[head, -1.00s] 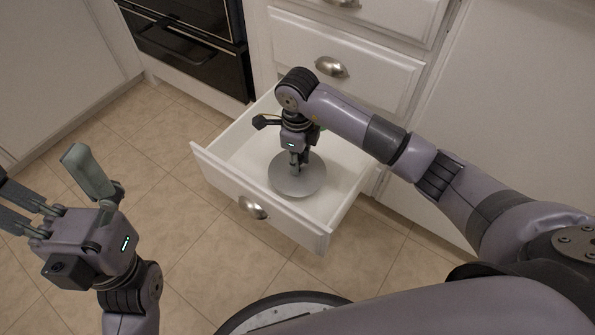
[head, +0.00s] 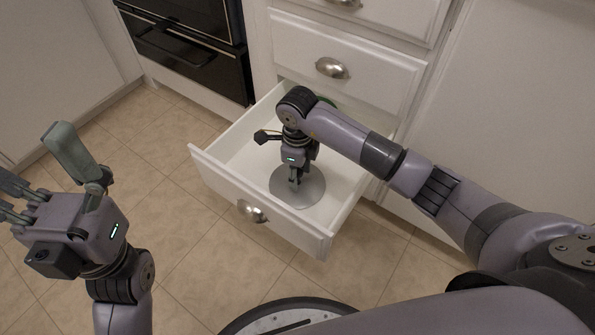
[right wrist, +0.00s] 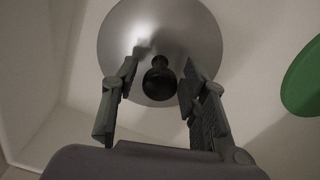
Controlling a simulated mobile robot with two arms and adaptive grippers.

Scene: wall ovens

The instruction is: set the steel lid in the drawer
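The steel lid (head: 312,190) is a round grey disc lying in the open white drawer (head: 222,172), near its front. In the right wrist view the lid (right wrist: 195,35) has a black knob (right wrist: 158,82) in its middle. My right gripper (head: 294,178) is directly above the lid. In the right wrist view its two fingers (right wrist: 158,80) stand on either side of the knob, with gaps between. My left gripper (head: 45,178) is at the left, over the floor, empty with its fingers spread.
A green round object (right wrist: 303,82) lies in the drawer to the right in the right wrist view; my arm mostly hides it in the head view. A closed drawer (head: 350,65) is above. Black ovens (head: 185,50) stand at the back left. The tiled floor (head: 190,240) is clear.

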